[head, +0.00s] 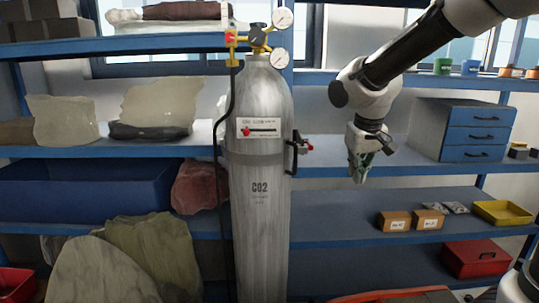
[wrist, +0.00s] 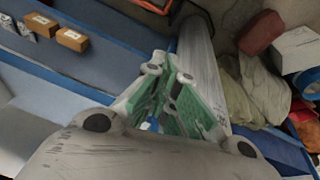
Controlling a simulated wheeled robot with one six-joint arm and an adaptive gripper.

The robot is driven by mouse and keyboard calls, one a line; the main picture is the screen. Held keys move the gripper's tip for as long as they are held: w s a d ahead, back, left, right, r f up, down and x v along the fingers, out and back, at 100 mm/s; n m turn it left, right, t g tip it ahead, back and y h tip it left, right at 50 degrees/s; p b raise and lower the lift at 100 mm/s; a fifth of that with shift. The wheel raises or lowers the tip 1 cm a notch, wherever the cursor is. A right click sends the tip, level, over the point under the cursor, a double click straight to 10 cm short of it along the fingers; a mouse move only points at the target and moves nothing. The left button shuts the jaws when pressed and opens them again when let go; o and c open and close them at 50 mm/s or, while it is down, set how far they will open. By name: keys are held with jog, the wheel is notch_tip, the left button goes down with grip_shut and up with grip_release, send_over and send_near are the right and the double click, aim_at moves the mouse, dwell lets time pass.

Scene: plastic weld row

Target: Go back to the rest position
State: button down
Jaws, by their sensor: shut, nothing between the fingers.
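My gripper (head: 360,176) hangs at the end of my white and black arm, right of the gas cylinder and in front of the blue shelves in the head view. It points downward and holds nothing. In the wrist view its green-padded fingers (wrist: 165,92) are closed together, with the shelf and cylinder behind them. The grey CO2 cylinder (head: 259,230) stands upright in the middle of the head view. A gap shows between it and my gripper.
Blue shelves (head: 330,240) run behind on both sides. A blue drawer unit (head: 474,132), two small cardboard boxes (head: 394,221), a yellow tray (head: 503,212) and a red box (head: 475,258) are at the right. Sacks (head: 155,104) and a blue bin (head: 90,190) fill the left.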

jog(key=s+d+r+m, duration=0.1)
jog(key=s+d, duration=0.5)
jog(key=s, duration=0.5)
jog(key=s+d+r+m, duration=0.1)
jog(key=s+d, duration=0.4)
jog(key=s, duration=0.6)
jog(key=shift+s+d+r+t, duration=0.35)
jog(key=shift+d+t, duration=0.05)
jog(key=c, duration=2.2)
grip_release()
